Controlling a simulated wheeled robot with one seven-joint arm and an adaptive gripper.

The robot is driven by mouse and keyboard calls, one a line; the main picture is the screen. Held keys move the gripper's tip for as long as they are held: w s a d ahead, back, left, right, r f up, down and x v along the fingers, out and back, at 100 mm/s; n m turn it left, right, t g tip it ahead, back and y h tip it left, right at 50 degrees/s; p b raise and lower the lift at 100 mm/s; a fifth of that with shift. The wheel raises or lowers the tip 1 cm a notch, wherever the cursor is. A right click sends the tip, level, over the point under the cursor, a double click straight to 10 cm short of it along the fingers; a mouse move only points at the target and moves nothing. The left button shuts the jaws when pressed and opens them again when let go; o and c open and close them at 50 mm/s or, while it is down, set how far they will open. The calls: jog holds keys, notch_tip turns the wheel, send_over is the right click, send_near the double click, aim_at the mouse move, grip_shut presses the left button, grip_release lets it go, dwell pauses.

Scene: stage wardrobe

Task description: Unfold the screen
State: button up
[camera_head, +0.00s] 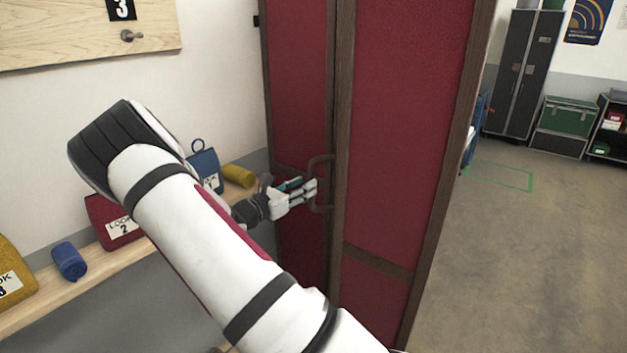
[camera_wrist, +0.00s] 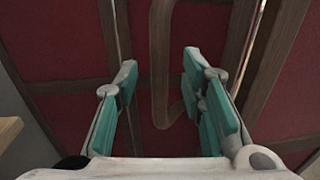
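The folding screen (camera_head: 405,130) has dark red panels in brown wooden frames and stands upright, with its panels at an angle to each other. A brown loop handle (camera_head: 321,160) stands out near the edge where two panels meet. My gripper (camera_head: 308,190) is at the handle's lower part. In the wrist view my gripper (camera_wrist: 162,100) is open, with its teal finger pads apart. The handle (camera_wrist: 160,60) shows between the fingers, with a gap on both sides. I cannot tell how deep it sits between them. The screen panels (camera_wrist: 75,45) fill the background there.
A wooden shelf (camera_head: 105,263) with labelled bags and rolled cloths runs along the left wall. A peg board (camera_head: 90,35) hangs above. Open floor (camera_head: 530,260) with a green outline (camera_head: 510,188) lies right of the screen. Dark cabinets (camera_head: 520,75) stand at the back right.

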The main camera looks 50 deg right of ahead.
aim_at(312, 201)
jog(key=shift+s+d, duration=0.1)
jog(key=shift+d, duration=2.1)
grip_shut()
